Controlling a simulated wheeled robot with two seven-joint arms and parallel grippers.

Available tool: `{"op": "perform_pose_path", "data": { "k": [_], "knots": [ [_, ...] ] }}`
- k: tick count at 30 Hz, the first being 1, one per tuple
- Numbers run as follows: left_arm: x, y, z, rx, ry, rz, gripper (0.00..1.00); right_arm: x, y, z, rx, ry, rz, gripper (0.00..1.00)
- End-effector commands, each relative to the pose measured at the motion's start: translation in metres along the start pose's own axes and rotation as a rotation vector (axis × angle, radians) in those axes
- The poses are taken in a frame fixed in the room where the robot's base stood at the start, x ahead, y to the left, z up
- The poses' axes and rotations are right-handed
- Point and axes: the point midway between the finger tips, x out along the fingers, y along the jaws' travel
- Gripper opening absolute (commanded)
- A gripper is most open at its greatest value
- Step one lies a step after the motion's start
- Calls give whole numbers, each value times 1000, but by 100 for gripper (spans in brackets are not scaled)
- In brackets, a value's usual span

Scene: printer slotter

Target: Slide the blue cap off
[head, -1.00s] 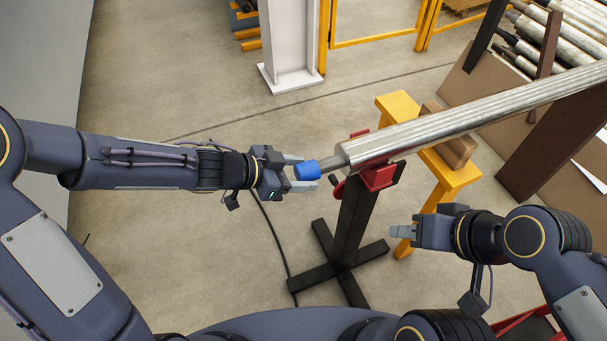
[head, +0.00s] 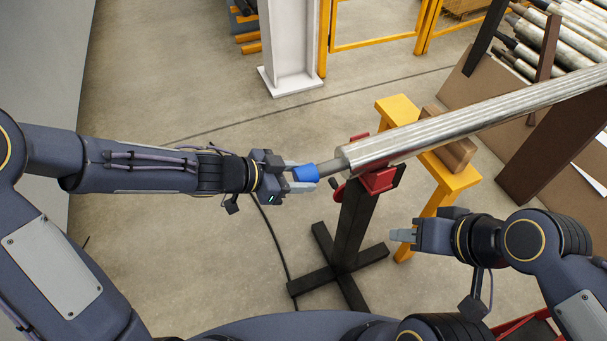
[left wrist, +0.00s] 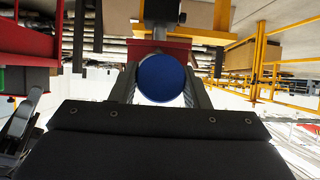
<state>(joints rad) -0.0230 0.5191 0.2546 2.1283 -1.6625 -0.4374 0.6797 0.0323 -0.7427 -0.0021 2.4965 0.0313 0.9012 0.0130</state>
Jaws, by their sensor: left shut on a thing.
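The blue cap (head: 306,173) sits at the end of the thin shaft (head: 333,166) that sticks out of the long metal roller (head: 440,128). My left gripper (head: 300,174) is shut on the cap, one finger on each side. In the left wrist view the round blue face of the cap (left wrist: 161,78) shows between the two fingers (left wrist: 161,90). The shaft still meets the cap; how deep it goes inside is hidden. My right gripper (head: 402,236) is empty, below and right of the roller's end; its finger gap cannot be made out.
The roller rests on a red cradle (head: 378,180) on a black stand (head: 348,235). A yellow trestle (head: 440,185) with a wooden block (head: 456,150) is behind it. A rack of metal rollers (head: 575,40) stands at the upper right.

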Motion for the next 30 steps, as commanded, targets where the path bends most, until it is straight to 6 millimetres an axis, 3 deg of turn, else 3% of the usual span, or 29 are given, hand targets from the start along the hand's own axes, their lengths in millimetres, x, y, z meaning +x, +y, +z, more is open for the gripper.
{"op": "perform_pose_path", "data": {
  "k": [30],
  "knots": [
    [-45, 0, 24, 0, 0, 0, 18, -22, -10, -11, 0, 0, 0, 36]
  ]
}}
